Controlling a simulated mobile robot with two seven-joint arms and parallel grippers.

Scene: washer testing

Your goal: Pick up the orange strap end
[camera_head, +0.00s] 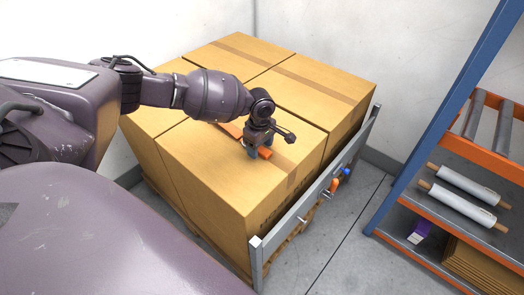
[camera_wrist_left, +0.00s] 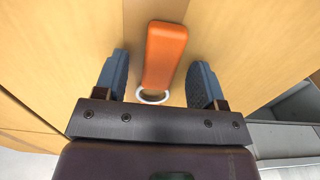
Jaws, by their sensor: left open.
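The orange strap end (camera_wrist_left: 164,55) lies on top of a cardboard box, between the two fingers of my left gripper in the left wrist view. A white ring (camera_wrist_left: 153,97) shows at its near end. In the head view, parts of the orange strap (camera_head: 264,153) show on both sides of the gripper. My left gripper (camera_head: 256,147) is over the front box, pointing down. In the left wrist view its blue-grey fingers (camera_wrist_left: 158,78) are open, with a gap on each side of the strap. My right gripper is not seen.
Several cardboard boxes (camera_head: 205,168) stand on a wooden pallet. A grey metal rail (camera_head: 310,205) with orange and blue knobs runs along their right side. A blue and orange rack (camera_head: 434,124) with rolls stands at right. Bare floor lies between.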

